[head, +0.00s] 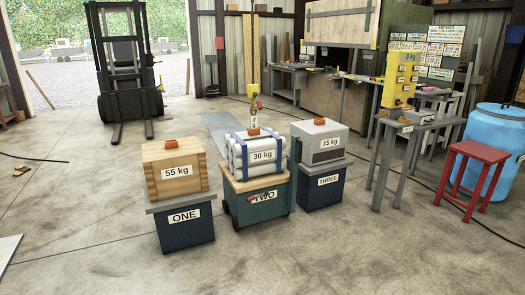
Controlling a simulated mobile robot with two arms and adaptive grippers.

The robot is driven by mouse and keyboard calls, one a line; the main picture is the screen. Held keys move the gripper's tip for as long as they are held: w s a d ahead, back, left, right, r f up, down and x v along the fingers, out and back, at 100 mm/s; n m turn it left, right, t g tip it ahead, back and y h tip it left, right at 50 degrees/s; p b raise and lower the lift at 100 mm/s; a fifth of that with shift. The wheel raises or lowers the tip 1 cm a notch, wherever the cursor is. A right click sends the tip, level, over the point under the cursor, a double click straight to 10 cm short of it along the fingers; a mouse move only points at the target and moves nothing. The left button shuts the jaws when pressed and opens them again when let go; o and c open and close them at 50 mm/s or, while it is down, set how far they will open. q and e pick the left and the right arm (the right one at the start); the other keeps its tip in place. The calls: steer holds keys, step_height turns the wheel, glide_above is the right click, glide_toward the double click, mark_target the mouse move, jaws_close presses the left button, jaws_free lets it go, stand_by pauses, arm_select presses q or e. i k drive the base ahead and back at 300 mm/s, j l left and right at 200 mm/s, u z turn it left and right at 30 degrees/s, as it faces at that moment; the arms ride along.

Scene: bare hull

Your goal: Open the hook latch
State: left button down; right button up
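A small hook (256,103) with red and yellow-green parts hangs below yellow vertical straps or chains (251,60) near the middle of the head view. It hangs behind and above the 30 kg load (262,155), a bundle of grey cylinders with blue bands. A small white label (253,115) shows at the hook. The latch is too small to make out, so I cannot tell whether it is open or shut. Neither of my grippers is in view.
A 55 kg wooden crate (175,172) stands on stand ONE (185,220). The load rests on wheeled cart TWO (263,205). A 15 kg grey box (320,142) is on stand THREE (322,187). Red stool (475,160) and blue barrel (495,145) stand right. Front floor is clear.

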mark_target(255, 94)
steer(key=i, duration=2.6)
steer(key=i+z, duration=0.1)
steer(key=i, duration=0.5)
steer(key=i+j+z, duration=0.1)
steer(key=i, duration=0.5)
steer(key=i+j+z, duration=0.1)
steer(key=i, duration=0.5)
